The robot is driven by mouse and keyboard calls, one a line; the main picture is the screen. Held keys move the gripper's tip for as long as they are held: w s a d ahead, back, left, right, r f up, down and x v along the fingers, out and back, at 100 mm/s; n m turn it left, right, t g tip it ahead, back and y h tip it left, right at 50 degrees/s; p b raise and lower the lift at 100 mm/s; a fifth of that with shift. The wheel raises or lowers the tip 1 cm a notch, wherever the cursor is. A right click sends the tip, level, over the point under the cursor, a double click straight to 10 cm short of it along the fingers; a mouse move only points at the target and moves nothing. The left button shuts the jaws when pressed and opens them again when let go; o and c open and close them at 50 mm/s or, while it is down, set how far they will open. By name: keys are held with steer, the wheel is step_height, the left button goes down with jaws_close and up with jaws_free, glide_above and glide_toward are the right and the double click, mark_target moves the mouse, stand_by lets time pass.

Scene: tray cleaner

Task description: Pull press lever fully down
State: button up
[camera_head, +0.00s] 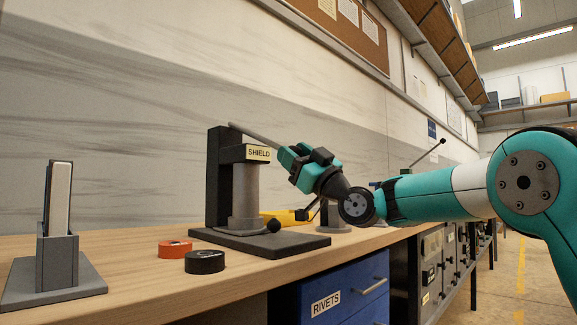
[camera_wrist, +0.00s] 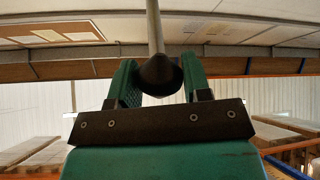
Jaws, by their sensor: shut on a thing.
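The press (camera_head: 216,180) stands on the workbench with a dark column, a grey cylinder and a yellow "SHIELD" label. Its grey lever (camera_head: 254,134) runs from the top of the column, sloping slightly down to the right, into my gripper (camera_head: 294,160). In the wrist view, the lever (camera_wrist: 154,28) ends in a dark knob (camera_wrist: 158,75) between the two green fingers (camera_wrist: 158,82). My gripper is shut on the lever's knob end, and in the head view the fingers hide this end. The press base (camera_head: 262,243) lies flat on the bench.
An orange roll (camera_head: 175,247) and a black roll (camera_head: 205,262) lie left of the press base on the workbench (camera_head: 130,275). A grey stand holding an upright pale device (camera_head: 60,195) is at far left. Blue drawers (camera_head: 345,295) sit below.

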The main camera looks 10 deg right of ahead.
steer(key=shift+w+a+f+b, duration=0.1)
steer(key=shift+f+b, duration=0.1)
steer(key=shift+f, duration=0.2)
steer(key=shift+w+a+f+b, duration=0.1)
steer(key=shift+f+b, duration=0.1)
steer(key=shift+f, duration=0.15)
steer(key=o, duration=1.3)
steer(key=shift+c, duration=0.2)
steer(key=shift+d+r, duration=0.1)
steer(key=shift+r, duration=0.1)
steer(key=s+d+f+b, duration=0.2)
steer(key=s+d, duration=0.7)
steer(key=s, duration=0.1)
steer(key=shift+s+d+b, duration=0.25)
steer(key=shift+d+b, duration=0.1)
steer(key=shift+b, duration=0.05)
